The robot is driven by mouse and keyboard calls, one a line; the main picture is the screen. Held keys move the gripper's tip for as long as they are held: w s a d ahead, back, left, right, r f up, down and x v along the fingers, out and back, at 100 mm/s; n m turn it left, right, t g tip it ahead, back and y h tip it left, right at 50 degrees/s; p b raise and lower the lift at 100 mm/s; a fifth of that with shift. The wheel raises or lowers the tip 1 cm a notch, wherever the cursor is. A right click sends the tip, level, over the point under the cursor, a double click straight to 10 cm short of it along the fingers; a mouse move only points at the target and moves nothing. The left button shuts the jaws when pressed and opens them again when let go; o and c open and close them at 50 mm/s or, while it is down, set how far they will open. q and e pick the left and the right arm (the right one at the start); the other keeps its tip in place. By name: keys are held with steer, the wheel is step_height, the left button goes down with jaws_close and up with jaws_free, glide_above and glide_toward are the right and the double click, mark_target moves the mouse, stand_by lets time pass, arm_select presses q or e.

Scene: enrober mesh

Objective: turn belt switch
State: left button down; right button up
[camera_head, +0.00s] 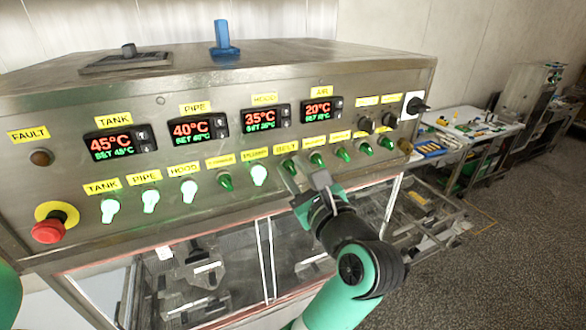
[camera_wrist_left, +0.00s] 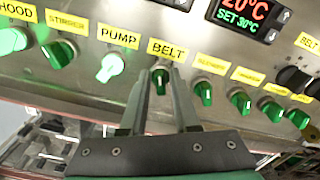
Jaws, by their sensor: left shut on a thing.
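The belt switch (camera_head: 289,167) is a dark green, unlit knob under the yellow BELT label (camera_head: 286,147) on the steel control panel. It also shows in the left wrist view (camera_wrist_left: 160,79), roughly upright between my fingertips. My left gripper (camera_head: 304,178) reaches up to the panel from below. Its two fingers (camera_wrist_left: 160,88) stand on either side of the belt switch, shut on it. The fingers hide part of the knob's sides. My right gripper is not in view.
The lit pump switch (camera_wrist_left: 110,67) is just left of the belt switch, with another dark green switch (camera_wrist_left: 204,92) close on the right. A red emergency stop (camera_head: 48,230) sits at the panel's left end. A glass-fronted frame (camera_head: 265,245) lies below the panel.

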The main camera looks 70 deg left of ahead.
arm_select(q)
steer(key=m+p, duration=0.1)
steer(key=m, duration=0.1)
steer(key=m+p, duration=0.1)
steer(key=m, duration=0.2)
steer(key=shift+w+r, duration=0.15)
steer(key=shift+r, duration=0.05)
steer(key=shift+w+f+m+p, duration=0.1)
steer(key=shift+m+p, duration=1.65)
steer(key=shift+m, duration=0.85)
steer(key=c, duration=0.9)
jaws_free()
steer(key=shift+f, duration=0.1)
